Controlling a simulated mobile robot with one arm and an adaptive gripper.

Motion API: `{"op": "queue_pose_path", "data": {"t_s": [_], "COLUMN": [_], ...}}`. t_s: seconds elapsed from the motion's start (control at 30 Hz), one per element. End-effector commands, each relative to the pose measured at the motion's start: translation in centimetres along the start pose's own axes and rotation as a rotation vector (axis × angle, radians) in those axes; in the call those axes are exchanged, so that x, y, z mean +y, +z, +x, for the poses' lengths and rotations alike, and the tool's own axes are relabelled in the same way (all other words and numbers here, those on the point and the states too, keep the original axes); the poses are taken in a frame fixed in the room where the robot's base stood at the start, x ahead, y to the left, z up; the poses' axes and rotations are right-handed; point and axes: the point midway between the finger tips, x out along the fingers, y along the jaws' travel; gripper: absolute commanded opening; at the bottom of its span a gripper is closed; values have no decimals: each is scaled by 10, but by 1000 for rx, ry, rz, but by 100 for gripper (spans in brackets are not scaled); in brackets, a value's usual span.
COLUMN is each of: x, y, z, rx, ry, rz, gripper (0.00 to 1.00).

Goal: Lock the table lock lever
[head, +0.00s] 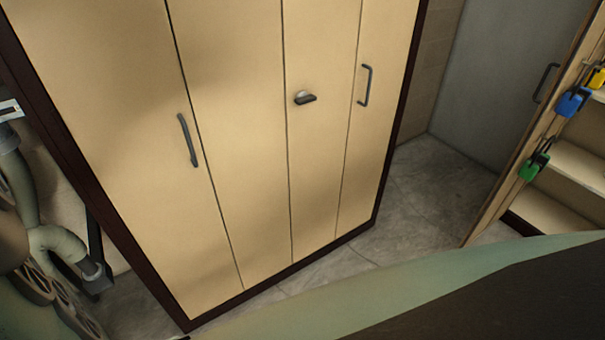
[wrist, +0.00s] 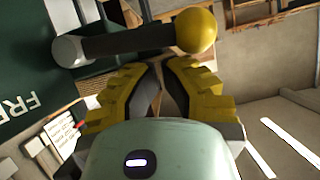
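In the wrist view a lever with a dark bar (wrist: 125,42) lies roughly level across the upper middle. It has a yellow ball knob (wrist: 196,30) at its right end and a pale grey round end (wrist: 68,51) at its left. I take it for the table lock lever. My gripper (wrist: 160,68), with yellow and dark grey fingers, points at the bar from below. Its fingertips are close together just below the bar, near the knob. I cannot tell whether they touch it or how far apart they are. Neither the lever nor my gripper shows in the head view.
The head view shows a tall beige cabinet (head: 245,150) with dark handles, and an open shelf unit (head: 560,165) at right with blue (head: 572,101), green (head: 534,166) and yellow padlocks. Grey floor (head: 420,215) lies between. A dark green lettered surface (wrist: 25,70) is left in the wrist view.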

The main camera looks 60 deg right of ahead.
Motion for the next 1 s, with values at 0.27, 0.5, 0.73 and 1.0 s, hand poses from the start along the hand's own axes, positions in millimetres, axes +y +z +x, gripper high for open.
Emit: {"op": "queue_pose_path", "data": {"t_s": [0.27,0.5,0.73,1.0], "x": [1,0,-5,-11], "y": [1,4,13,32], "z": [0,1,6,15], "rx": [0,0,0,-1], "ry": [2,5,34,120], "rz": [2,-10,-84,-279], "gripper": [0,0,0,0]}}
